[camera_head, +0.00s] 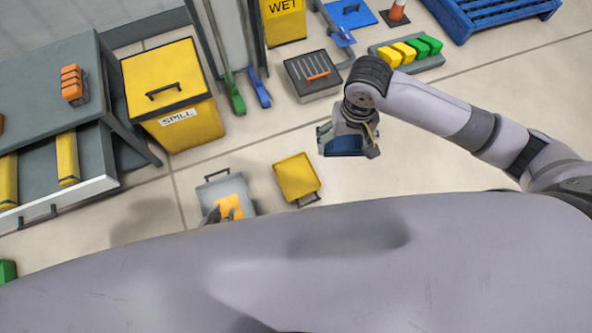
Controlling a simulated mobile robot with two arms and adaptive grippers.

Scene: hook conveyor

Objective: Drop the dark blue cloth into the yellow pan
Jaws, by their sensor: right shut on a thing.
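The yellow pan (296,176) lies on the floor near the middle of the view, and it looks empty. My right gripper (348,148) is shut on the dark blue cloth (343,146). It holds the cloth to the right of the yellow pan and slightly further back, not over it in the picture. How high the cloth hangs is hard to tell. A small dark tip of my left gripper (212,215) shows at the grey pan (211,189) with an orange cloth (230,204) in it. My own body hides the rest of the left gripper.
A yellow spill bin (178,112) and a grey bench (40,93) with an open drawer (88,187) stand at the left. A grey box (310,78), a tray of yellow and green blocks (428,64) and a blue pallet (490,12) are further back. Floor right of the yellow pan is clear.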

